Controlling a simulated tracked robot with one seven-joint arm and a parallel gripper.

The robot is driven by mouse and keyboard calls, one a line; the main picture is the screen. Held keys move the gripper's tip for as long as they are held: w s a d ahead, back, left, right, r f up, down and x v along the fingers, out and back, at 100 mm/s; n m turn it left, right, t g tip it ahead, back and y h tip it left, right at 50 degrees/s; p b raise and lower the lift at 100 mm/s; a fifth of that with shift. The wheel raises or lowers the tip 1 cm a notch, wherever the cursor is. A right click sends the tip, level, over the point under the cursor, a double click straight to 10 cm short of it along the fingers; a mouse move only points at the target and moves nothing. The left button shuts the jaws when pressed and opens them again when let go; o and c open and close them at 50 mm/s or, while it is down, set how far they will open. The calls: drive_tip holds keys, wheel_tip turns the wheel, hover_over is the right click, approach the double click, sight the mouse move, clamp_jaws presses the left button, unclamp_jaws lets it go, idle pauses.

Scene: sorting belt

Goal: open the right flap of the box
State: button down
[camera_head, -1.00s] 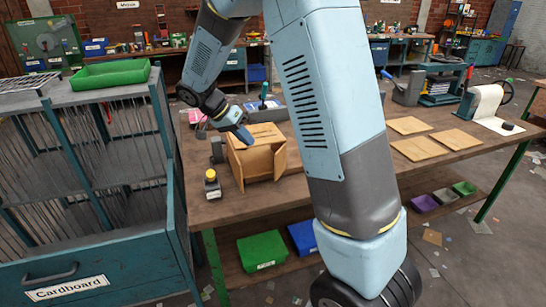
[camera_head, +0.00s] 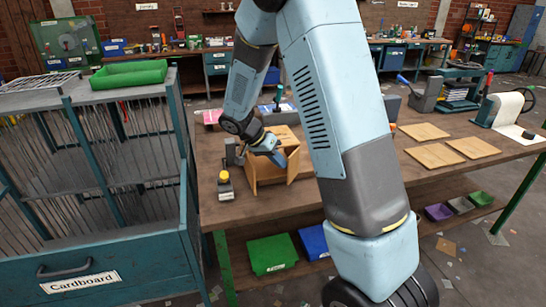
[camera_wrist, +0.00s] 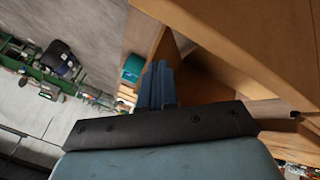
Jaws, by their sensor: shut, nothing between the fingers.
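The brown cardboard box (camera_head: 288,134) stands on the wooden workbench. Its open side faces the front, with a panel standing out at the left (camera_head: 251,174) and another at the right, the right flap (camera_head: 293,166). My gripper (camera_head: 281,160) is at the front of the box, by the inner side of the right flap. In the wrist view my gripper's blue fingers (camera_wrist: 158,84) are closed together and hold nothing. Brown box panels (camera_wrist: 255,45) fill the right of that view, close to the fingers. Whether the fingertips touch the flap, I cannot tell.
A small device with a yellow top (camera_head: 225,185) stands left of the box. Flat cardboard sheets (camera_head: 434,156) lie on the workbench (camera_head: 345,215) at the right. A barred cardboard bin (camera_head: 95,265) stands at the left. My own arm hides the middle of the bench.

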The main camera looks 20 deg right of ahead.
drive_tip(key=shift+f, duration=0.1)
idle(0.4)
drive_tip(key=shift+s+n, duration=0.25)
drive_tip(key=shift+n, duration=0.05)
